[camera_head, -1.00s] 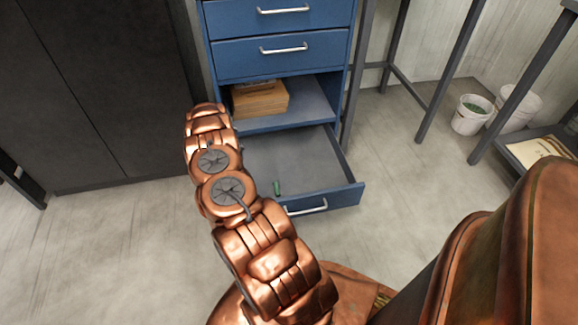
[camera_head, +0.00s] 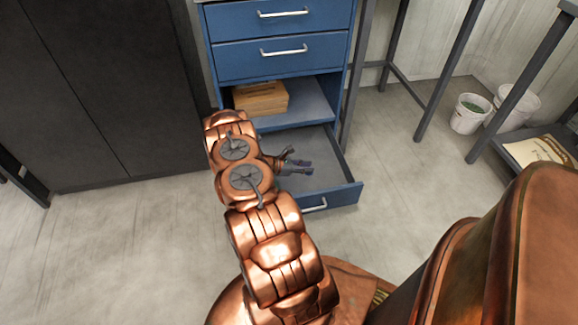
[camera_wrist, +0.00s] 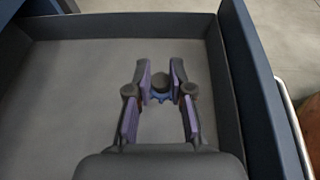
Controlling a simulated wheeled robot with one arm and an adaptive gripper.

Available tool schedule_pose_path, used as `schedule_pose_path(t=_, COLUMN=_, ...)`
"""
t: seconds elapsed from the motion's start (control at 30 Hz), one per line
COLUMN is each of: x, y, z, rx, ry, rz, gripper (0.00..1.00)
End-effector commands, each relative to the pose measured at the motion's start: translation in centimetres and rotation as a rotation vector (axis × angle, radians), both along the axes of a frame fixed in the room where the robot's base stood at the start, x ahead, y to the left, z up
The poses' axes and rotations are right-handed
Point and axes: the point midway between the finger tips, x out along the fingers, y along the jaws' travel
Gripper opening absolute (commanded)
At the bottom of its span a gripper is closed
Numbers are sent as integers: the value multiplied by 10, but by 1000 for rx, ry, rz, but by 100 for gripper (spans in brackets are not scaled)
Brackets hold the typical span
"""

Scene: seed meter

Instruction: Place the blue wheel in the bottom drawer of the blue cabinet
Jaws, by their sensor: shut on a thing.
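The bottom drawer (camera_head: 338,196) of the blue cabinet (camera_head: 238,60) is pulled open. In the wrist view the drawer's floor (camera_wrist: 70,100) looks bare and grey. My gripper (camera_head: 297,163) is over the open drawer, reaching in from the left in the head view. In the wrist view my gripper (camera_wrist: 160,80) has its fingers shut on the blue wheel (camera_wrist: 159,97), a small piece showing blue and dark between the fingertips. The wheel is mostly hidden by the fingers. I cannot tell how high it is above the drawer floor.
A stack of brown boards or boxes (camera_head: 260,97) lies on the open shelf above the drawer. A dark cabinet (camera_head: 90,90) stands at left. Grey table legs (camera_head: 450,70) and white buckets (camera_head: 470,113) are at right. The floor in front of the drawer is clear.

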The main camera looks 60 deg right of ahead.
Motion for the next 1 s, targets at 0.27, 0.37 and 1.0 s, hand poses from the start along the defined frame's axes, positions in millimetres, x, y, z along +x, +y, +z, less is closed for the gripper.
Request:
schedule_pose_path(t=0.27, x=13, y=-12, z=-4, rx=-29, ry=-50, rz=43, gripper=0)
schedule_pose_path(t=0.37, x=17, y=-15, z=-2, rx=-48, ry=-79, rz=51, gripper=0)
schedule_pose_path(t=1.0, x=21, y=-23, z=-35, rx=-93, ry=-135, rz=69, gripper=0)
